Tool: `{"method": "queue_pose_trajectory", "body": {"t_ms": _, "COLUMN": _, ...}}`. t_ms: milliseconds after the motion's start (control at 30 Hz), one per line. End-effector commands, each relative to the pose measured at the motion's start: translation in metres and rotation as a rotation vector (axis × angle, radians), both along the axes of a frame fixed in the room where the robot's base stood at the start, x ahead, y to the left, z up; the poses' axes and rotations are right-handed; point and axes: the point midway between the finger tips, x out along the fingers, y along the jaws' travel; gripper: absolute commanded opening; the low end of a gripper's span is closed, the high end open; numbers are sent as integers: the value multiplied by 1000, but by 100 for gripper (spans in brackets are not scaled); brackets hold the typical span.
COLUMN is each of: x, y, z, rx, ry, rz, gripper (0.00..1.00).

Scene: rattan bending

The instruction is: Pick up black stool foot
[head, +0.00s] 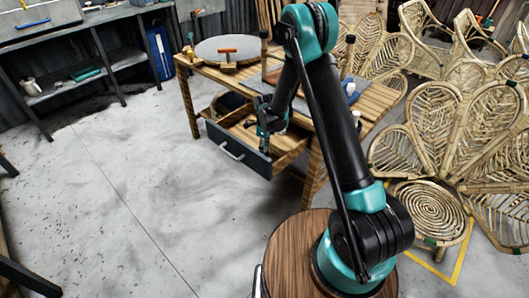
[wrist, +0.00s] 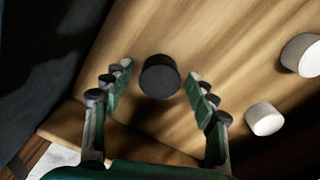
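The black stool foot (wrist: 159,76) is a short dark cylinder on the wooden bottom of the open drawer, seen in the wrist view. My gripper (wrist: 160,85) is open, with one green finger on each side of the foot and a visible gap to both fingers. In the head view my gripper (head: 265,143) reaches down into the open drawer (head: 246,157) of the wooden table. The black foot cannot be made out in the head view.
Two white cylinders, one larger (wrist: 302,55) and one smaller (wrist: 264,119), lie right of my gripper in the drawer. The drawer's dark front wall (wrist: 45,50) is at left. The table top (head: 375,105) overhangs behind. Rattan chairs (head: 440,125) stand at right.

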Motion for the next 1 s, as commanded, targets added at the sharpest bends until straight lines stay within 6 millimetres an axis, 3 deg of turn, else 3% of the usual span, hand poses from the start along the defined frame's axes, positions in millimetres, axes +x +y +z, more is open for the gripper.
{"method": "queue_pose_trajectory", "body": {"t_ms": 33, "x": 0, "y": 0, "z": 0, "rx": 0, "ry": 0, "rz": 0, "gripper": 48}}
{"method": "queue_pose_trajectory", "body": {"t_ms": 233, "x": 0, "y": 0, "z": 0, "rx": 0, "ry": 0, "rz": 0, "gripper": 23}}
{"method": "queue_pose_trajectory", "body": {"t_ms": 667, "x": 0, "y": 0, "z": 9, "rx": 0, "ry": 0, "rz": 0, "gripper": 23}}
{"method": "queue_pose_trajectory", "body": {"t_ms": 867, "x": 0, "y": 0, "z": 38, "rx": 0, "ry": 0, "rz": 0, "gripper": 23}}
{"method": "queue_pose_trajectory", "body": {"t_ms": 1000, "x": -1, "y": 0, "z": 75, "rx": 0, "ry": 0, "rz": 0, "gripper": 23}}
